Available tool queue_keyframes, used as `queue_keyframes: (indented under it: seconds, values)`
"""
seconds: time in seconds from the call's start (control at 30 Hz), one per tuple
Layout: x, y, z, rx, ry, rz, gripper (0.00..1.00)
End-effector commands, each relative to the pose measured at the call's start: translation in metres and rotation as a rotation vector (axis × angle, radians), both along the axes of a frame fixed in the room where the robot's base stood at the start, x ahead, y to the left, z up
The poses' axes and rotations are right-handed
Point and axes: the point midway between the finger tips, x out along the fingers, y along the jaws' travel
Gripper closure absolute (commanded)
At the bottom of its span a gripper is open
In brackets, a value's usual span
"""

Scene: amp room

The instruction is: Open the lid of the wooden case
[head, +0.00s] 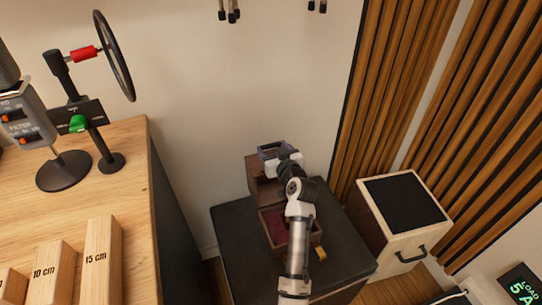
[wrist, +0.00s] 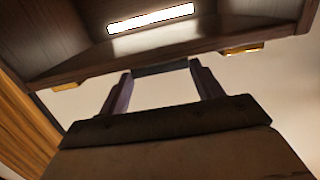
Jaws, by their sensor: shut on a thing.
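The wooden case (head: 319,238) stands on a dark-topped cabinet, with a dark red interior showing. Its brown lid (head: 258,188) stands raised at the back, tilted well up from the case. In the wrist view the lid (wrist: 60,40) fills the top, with a bright reflection on its panel and brass pieces on its edge. My gripper (head: 273,150) is at the lid's upper edge. In the wrist view my gripper (wrist: 160,69) has its fingers apart, with a dark bar between the tips; the exact contact is partly hidden behind the lid's edge. My arm covers part of the case.
The dark cabinet top (head: 235,245) is clear left of the case. A pale box with a black top and handle (head: 405,210) stands at right, before wooden slats (head: 390,90). A wooden table (head: 130,165) with blocks and instruments is at left. A wall is behind.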

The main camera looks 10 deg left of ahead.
Motion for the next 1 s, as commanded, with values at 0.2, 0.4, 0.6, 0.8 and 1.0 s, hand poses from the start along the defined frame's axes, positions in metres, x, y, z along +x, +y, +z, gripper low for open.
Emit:
queue_keyframes:
  seconds: [0.2, 0.4, 0.6, 0.8, 1.0]
  values:
    - [-0.015, -0.010, -0.002, 0.054, -0.078, -0.001, 0.76]
    - [-0.024, -0.017, 0.004, 0.085, -0.125, -0.002, 0.76]
    - [-0.027, -0.018, 0.009, 0.094, -0.136, -0.001, 0.76]
    - [-0.027, -0.018, 0.009, 0.093, -0.134, -0.001, 0.76]
    - [-0.027, -0.018, 0.009, 0.092, -0.135, -0.001, 0.13]
